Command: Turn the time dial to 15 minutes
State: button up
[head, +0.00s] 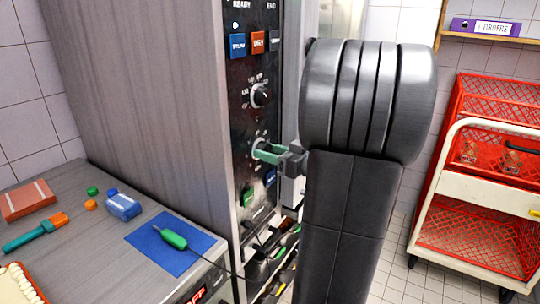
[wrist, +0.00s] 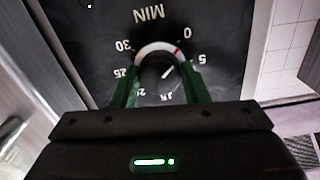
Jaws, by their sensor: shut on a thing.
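The time dial (wrist: 158,73) is a dark round knob marked MIN, seen upside down in the wrist view. Its numbers run from 0 at upper right, past 5, round the bottom to 25 and 30 at left; 10 is hidden behind a finger. The white pointer line leans up and right, appearing between 0 and 5. My gripper (wrist: 161,84) has its green fingers on both sides of the knob, shut on it. In the head view my gripper (head: 264,152) reaches the lower dial on the black panel from the right.
Above it on the panel are another dial (head: 261,95), and blue and orange buttons (head: 258,42). Green and blue buttons (head: 247,196) sit below. A counter (head: 90,245) with small tools and a blue mat (head: 150,240) stands left. A red-crate trolley (head: 480,190) stands right.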

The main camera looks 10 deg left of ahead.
jog(key=m+b, duration=0.2)
jog(key=m, duration=1)
jog(key=shift+r+b, duration=0.1)
jog(key=shift+b, duration=0.25)
jog(key=m+p, duration=0.3)
jog(key=m, duration=0.3)
jog(key=shift+m, duration=0.4)
jog(key=m+p, duration=0.2)
jog(key=m, duration=0.1)
jog(key=shift+r+p, duration=0.1)
jog(key=shift+p, duration=0.2)
jog(key=shift+m+p, duration=1.2)
jog(key=shift+m, duration=0.7)
jog(key=shift+f, duration=0.2)
